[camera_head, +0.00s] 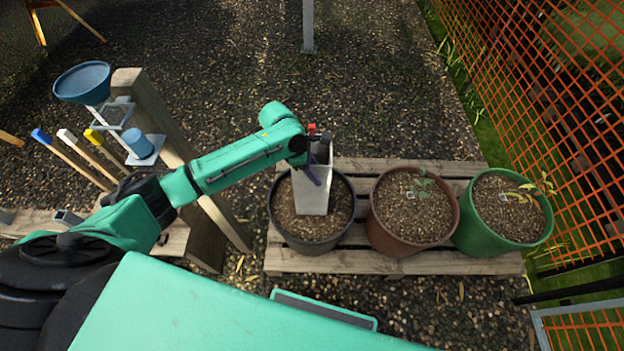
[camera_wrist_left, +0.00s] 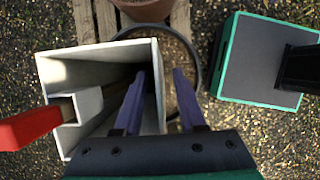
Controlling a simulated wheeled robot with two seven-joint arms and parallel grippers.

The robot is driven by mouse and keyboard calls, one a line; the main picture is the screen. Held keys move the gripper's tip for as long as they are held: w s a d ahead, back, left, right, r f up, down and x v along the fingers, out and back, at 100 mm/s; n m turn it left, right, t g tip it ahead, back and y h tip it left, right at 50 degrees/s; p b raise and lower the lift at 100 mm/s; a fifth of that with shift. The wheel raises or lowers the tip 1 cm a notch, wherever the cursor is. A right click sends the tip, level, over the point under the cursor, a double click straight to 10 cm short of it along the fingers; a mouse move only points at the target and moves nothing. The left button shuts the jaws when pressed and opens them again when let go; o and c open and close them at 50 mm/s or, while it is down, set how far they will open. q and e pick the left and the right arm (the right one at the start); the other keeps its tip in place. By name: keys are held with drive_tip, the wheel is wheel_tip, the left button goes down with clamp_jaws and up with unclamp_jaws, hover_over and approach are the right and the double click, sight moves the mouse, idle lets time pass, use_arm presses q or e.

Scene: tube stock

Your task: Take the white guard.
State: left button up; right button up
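The white guard (camera_head: 313,192), a square open-topped tube, stands in the black pot (camera_head: 337,241) at the left end of the pallet. The left wrist view looks down into its open top (camera_wrist_left: 97,62). My left gripper (camera_head: 318,176) is at the top of the guard. In the left wrist view its two purple fingers (camera_wrist_left: 160,73) are apart, one inside the tube and one outside, with one wall between them. Gaps show beside the wall, so the gripper looks open. A red-ended stake (camera_wrist_left: 30,128) sits in a bracket at the guard's side. My right gripper is not in view.
A brown pot (camera_head: 388,238) and a green pot (camera_head: 476,235) with seedlings stand to the right on the wooden pallet (camera_head: 330,263). A wooden post (camera_head: 150,105), a blue funnel (camera_head: 84,80) and coloured stakes stand left. Orange mesh fence (camera_head: 560,100) bounds the right.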

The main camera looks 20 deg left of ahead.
use_arm(q)
clamp_jaws()
idle(1.4)
